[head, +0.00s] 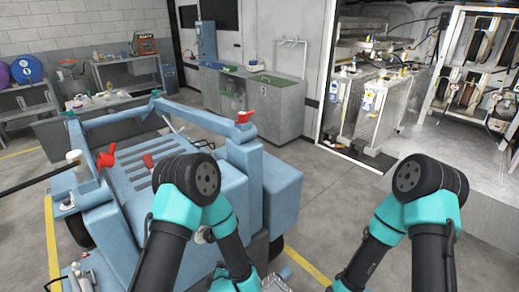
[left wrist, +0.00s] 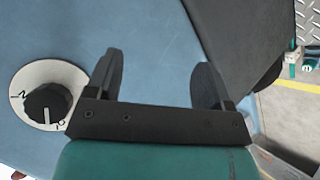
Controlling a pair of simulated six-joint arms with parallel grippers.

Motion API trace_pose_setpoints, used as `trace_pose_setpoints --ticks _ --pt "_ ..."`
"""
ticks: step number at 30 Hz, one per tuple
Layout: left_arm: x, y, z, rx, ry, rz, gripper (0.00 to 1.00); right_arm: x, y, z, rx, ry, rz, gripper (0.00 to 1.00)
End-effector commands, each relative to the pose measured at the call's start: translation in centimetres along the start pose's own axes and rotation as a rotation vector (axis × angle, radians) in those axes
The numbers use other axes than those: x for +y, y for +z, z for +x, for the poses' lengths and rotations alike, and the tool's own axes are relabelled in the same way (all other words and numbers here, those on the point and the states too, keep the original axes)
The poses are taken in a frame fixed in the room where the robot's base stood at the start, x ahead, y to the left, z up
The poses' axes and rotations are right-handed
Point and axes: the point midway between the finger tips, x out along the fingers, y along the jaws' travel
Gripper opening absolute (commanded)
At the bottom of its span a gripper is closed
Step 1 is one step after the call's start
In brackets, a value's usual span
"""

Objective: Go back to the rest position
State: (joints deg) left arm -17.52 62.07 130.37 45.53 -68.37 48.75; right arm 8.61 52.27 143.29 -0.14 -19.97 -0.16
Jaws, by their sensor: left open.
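In the left wrist view my left gripper (left wrist: 155,85) is open, with its two dark fingers apart and nothing between them. It is in front of a blue panel (left wrist: 110,25). A black knob (left wrist: 47,103) on a round white dial sits on that panel, left of the fingers and apart from them. In the head view both my arms are folded in the foreground, the left over the blue machine (head: 120,180) and the right over the floor. Neither gripper can be made out in the head view.
The blue machine has a red handle (head: 107,156) and a red valve (head: 244,117) on its frame. Grey cabinets (head: 270,105) stand at the back. Grey pump units (head: 370,105) and hose reels (head: 480,50) stand at the right. The floor (head: 325,195) between is clear.

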Motion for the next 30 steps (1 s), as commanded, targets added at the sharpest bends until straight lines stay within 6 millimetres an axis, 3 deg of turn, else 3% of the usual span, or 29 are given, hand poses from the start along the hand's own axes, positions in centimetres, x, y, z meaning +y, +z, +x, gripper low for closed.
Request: trace_pose_setpoints --ticks 3,7,15,20,30 --pt "-3.2 -1.3 1.1 -0.194 -0.096 0.201 0.75 0.0 0.0 0.0 0.0 0.0 0.0 0.0" --pt "-6.8 -2.2 0.8 -0.431 -0.154 0.437 0.75 0.0 0.0 0.0 0.0 0.0 0.0 0.0" --pt "-13.8 -4.7 -2.9 -0.896 -0.133 0.871 0.75 0.0 0.0 0.0 0.0 0.0 0.0 0.0" --pt "-15.4 -5.4 -4.3 -1.012 -0.101 0.978 0.75 0.0 0.0 0.0 0.0 0.0 0.0 0.0" --pt "-15.5 -5.4 -4.3 -1.02 -0.097 0.988 0.75 0.0 0.0 0.0 0.0 0.0 0.0 0.0"
